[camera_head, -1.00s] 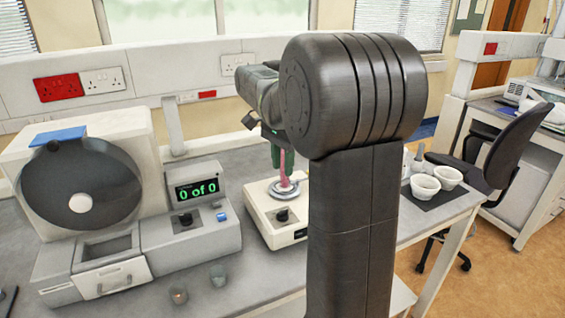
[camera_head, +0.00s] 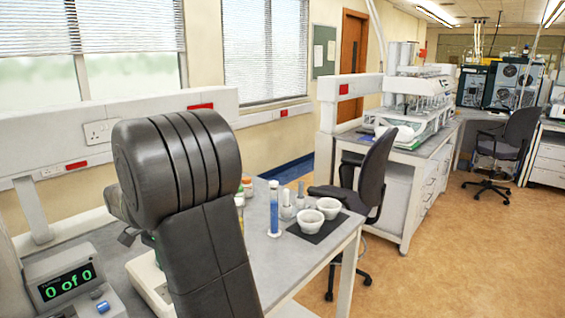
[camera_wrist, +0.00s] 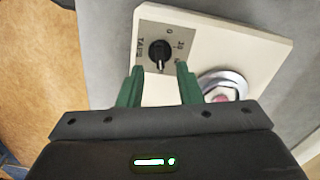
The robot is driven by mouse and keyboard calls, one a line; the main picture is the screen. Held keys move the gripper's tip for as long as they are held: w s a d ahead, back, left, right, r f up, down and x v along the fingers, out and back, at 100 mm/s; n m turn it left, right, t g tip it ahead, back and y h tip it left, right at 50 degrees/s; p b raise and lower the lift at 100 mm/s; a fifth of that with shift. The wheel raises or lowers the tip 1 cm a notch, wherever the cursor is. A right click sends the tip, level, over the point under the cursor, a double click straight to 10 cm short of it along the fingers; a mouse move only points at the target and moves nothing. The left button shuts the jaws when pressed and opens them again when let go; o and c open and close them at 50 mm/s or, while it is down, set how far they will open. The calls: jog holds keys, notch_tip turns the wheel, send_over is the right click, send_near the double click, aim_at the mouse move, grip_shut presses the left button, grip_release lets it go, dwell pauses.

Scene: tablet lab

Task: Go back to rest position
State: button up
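My gripper (camera_wrist: 160,82) shows in the wrist view with its two green fingers apart and nothing between them. It is over a cream device (camera_wrist: 255,38) with a black dial (camera_wrist: 159,54). A round metal pan (camera_wrist: 228,81) with a small pink thing (camera_wrist: 222,97) on it is to the right of the fingers, partly hidden by my wrist. In the head view my dark arm stands at the left and hides most of this device (camera_head: 146,278). I cannot make out the gripper there.
White bowls (camera_head: 311,221) stand on a dark mat (camera_head: 322,235), beside a blue cylinder (camera_head: 274,208). A dark chair (camera_head: 371,180) stands beyond the bench's right end.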

notch_tip(320, 180, down, 4)
jog(key=shift+f, duration=0.1)
dwell(0.4)
